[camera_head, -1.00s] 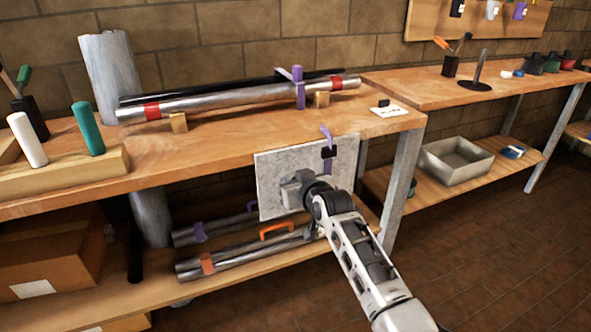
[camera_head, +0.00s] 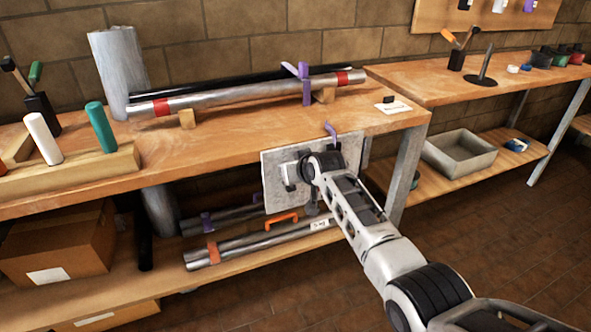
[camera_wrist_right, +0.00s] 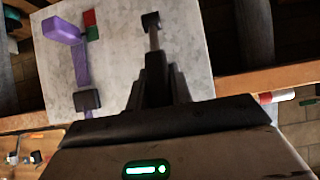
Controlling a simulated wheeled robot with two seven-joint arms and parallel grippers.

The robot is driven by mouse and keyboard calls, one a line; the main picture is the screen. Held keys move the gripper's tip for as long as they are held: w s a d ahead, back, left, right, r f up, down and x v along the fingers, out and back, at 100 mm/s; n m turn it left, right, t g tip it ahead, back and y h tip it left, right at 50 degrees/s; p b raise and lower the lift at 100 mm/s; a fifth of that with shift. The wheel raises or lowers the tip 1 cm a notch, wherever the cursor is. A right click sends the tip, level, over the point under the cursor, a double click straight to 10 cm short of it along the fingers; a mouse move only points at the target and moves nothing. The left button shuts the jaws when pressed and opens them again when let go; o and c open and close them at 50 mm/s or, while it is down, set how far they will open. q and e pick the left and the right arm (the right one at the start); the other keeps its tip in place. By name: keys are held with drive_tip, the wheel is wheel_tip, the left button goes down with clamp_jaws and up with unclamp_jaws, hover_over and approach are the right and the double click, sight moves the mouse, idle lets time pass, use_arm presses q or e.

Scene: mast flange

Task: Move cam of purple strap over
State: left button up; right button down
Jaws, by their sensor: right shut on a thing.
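A grey marbled panel (camera_head: 272,198) hangs at the bench's front edge. A purple strap (camera_wrist_right: 82,65) runs down it, with a purple lever (camera_wrist_right: 63,30) standing out, a black buckle (camera_wrist_right: 87,100) and a red-green patch (camera_wrist_right: 90,25). The lever also shows in the head view (camera_head: 330,130); my wrist hides the buckle there. My right gripper (camera_head: 288,174) is at the panel's face, left of the strap in the head view, shut on a narrow black-ended piece (camera_wrist_right: 151,22). I cannot tell whether that piece is fixed to the panel. My left gripper is out of view.
Another purple strap (camera_head: 306,92) with a raised lever wraps the silver and black tubes (camera_head: 230,98) on the bench (camera_head: 240,140). Below, tubes with orange and purple clips (camera_head: 206,222) lie on the shelf. A grey tray (camera_head: 458,155) stands right; the floor there is clear.

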drive_tip(key=c, duration=1.2)
unclamp_jaws()
drive_tip(key=shift+c, duration=0.2)
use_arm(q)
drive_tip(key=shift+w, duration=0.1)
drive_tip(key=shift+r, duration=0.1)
use_arm(e)
drive_tip(key=shift+s+d+r+p, duration=0.15)
drive_tip(key=shift+s+r+p, duration=0.15)
use_arm(q)
drive_tip(key=p, duration=0.1)
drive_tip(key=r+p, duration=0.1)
drive_tip(key=p, duration=0.1)
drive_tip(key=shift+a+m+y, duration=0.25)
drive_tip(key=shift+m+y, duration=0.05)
use_arm(e)
drive_tip(key=v, duration=1.5)
drive_tip(key=shift+s, duration=0.15)
drive_tip(key=shift+f, duration=0.15)
